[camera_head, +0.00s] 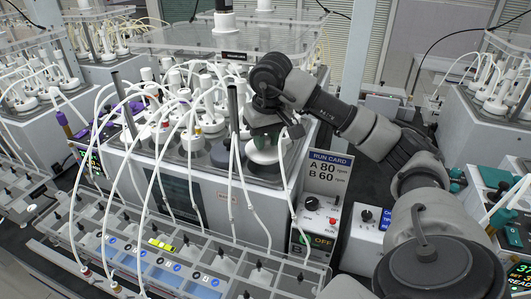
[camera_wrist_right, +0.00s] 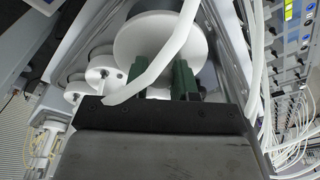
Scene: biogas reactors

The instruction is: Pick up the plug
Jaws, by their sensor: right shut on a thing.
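The plug appears as a white, round, flanged stopper at the right front of the reactor top in the head view (camera_head: 264,152). In the wrist view its wide white disc (camera_wrist_right: 135,38) fills the top middle. My right gripper (camera_head: 266,132) is above the plug, with its dark green fingers (camera_wrist_right: 162,82) on either side of the plug's upper part. It is shut on the plug. The grip itself is partly hidden by the fingers and by a white tube crossing in front. I cannot tell whether the plug is lifted from its seat. My left gripper is not in view.
White tubes loop closely left of my right gripper, over the reactor box (camera_head: 212,188). A clear-topped rack (camera_head: 190,262) runs along the front.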

